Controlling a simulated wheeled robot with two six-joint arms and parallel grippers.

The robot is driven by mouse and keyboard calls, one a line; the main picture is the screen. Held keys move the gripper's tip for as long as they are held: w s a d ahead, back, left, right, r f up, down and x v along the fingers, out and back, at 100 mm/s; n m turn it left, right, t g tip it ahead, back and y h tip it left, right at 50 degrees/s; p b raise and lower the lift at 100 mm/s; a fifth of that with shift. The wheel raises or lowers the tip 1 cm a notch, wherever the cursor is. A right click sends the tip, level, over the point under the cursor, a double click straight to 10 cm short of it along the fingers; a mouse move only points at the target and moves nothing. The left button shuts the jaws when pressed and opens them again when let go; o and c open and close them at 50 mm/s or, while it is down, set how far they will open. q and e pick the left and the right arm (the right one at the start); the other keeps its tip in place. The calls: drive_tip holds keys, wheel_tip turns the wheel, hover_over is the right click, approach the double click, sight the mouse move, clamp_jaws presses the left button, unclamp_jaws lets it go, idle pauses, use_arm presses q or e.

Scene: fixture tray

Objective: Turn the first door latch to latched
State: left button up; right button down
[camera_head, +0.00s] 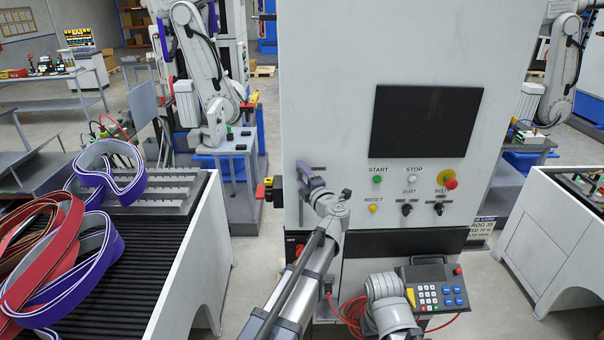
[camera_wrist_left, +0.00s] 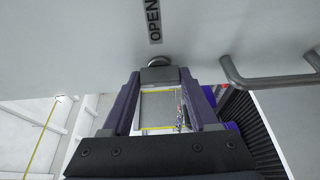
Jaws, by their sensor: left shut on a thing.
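My left gripper (camera_head: 308,178) has purple fingers and is at the left edge of the tall white machine cabinet (camera_head: 325,90). In the left wrist view the same gripper (camera_wrist_left: 160,76) is shut on a grey door latch (camera_wrist_left: 159,61), whose rounded end shows just past the fingertips. The latch sits on a pale panel, below a dark label reading OPEN (camera_wrist_left: 153,20). The fingers hide most of the latch, so its exact angle cannot be told. The head view does not show the latch clearly. My right gripper is not in view.
A grey bar handle (camera_wrist_left: 265,77) sticks out from the panel, right of the latch. The cabinet front has a dark screen (camera_head: 425,121), buttons and a red stop knob (camera_head: 450,183). A keypad pendant (camera_head: 437,289) is below. Abrasive belts (camera_head: 100,255) lie on the conveyor (camera_head: 125,235) at left.

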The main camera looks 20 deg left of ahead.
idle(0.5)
use_arm(q)
drive_tip(key=o, duration=1.4)
drive_tip(key=v, duration=0.7)
drive_tip(key=shift+s+d, duration=0.25)
drive_tip(key=shift+s, duration=0.1)
